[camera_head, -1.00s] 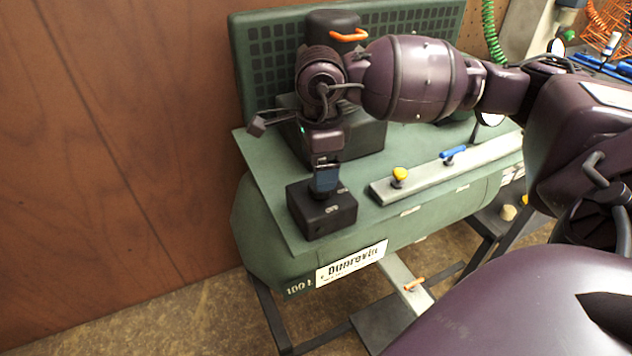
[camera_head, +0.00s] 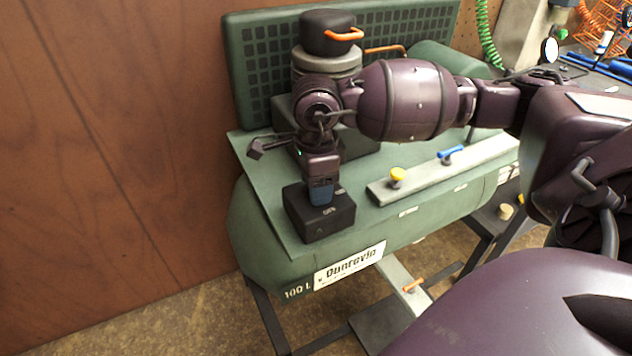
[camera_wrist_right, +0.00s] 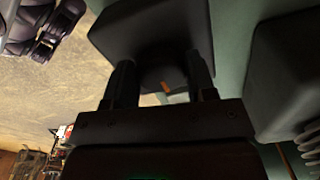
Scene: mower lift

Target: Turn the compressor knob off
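The compressor (camera_head: 330,262) is a green tank with a green top plate, and a black switch box (camera_head: 322,222) stands on the plate's front left corner. My right gripper (camera_head: 320,203) points down over this box and hides its top in the head view. In the right wrist view, the dark round knob (camera_wrist_right: 163,78) with an orange mark stands out from the switch box (camera_wrist_right: 150,25). My right gripper's two fingers (camera_wrist_right: 161,88) are spread, one on each side of the knob; I cannot tell whether they touch it. My left gripper is not in view.
A grey bar (camera_head: 440,172) with a yellow knob (camera_head: 397,175) and a blue lever (camera_head: 450,153) lies right of the box. A black cylinder with an orange handle (camera_head: 328,33) stands behind my arm. A brown wall (camera_head: 110,150) is on the left.

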